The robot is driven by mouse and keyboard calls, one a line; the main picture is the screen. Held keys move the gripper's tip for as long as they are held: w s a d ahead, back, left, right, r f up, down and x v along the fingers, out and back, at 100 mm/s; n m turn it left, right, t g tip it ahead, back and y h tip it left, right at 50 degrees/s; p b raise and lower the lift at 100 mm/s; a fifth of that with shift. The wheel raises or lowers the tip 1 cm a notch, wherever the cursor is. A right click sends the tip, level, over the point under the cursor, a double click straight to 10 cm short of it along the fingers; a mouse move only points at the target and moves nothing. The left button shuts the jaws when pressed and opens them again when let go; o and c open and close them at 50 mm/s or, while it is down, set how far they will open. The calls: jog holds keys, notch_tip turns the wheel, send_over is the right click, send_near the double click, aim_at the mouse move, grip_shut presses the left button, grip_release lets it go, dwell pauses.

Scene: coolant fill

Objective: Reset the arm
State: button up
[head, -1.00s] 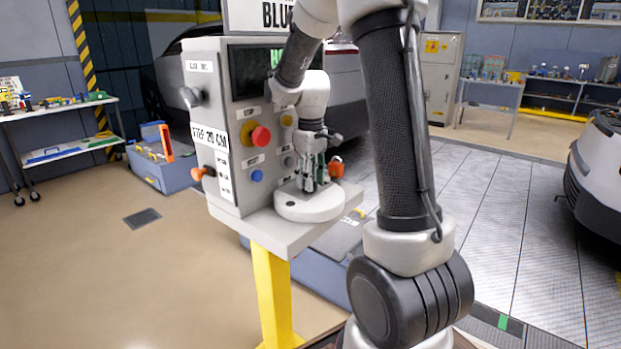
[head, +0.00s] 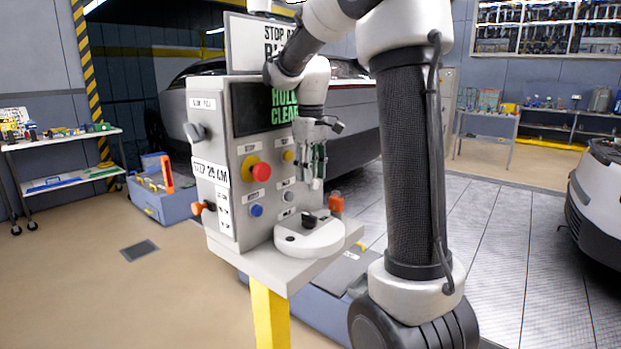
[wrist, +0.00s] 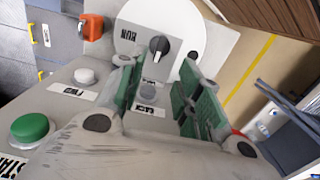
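My gripper (head: 313,165) hangs in front of the control console (head: 227,120), fingers pointing down, above the console's round white base (head: 310,238). In the wrist view my gripper (wrist: 160,100) has its two green-padded fingers apart with nothing between them. A black selector knob (head: 309,221) on the white disc stands below the fingertips; the knob also shows beyond the fingers in the wrist view (wrist: 159,45). The console screen (head: 262,106) reads "HOLD CLEAR" in green, partly hidden by my arm.
The console carries a red button (head: 261,172), a blue button (head: 256,210) and an orange part (head: 336,204). A green button (wrist: 30,127) shows in the wrist view. A car (head: 350,120) stands behind. The floor left of the console is largely open.

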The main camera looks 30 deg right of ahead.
dwell(0.4)
jog(key=s+a+m+t, duration=0.2)
jog(key=s, duration=1)
jog(key=s+a+m+t, duration=0.2)
jog(key=s, duration=0.9)
jog(key=shift+s+a+f, duration=0.25)
jog(key=shift+s+a, duration=0.15)
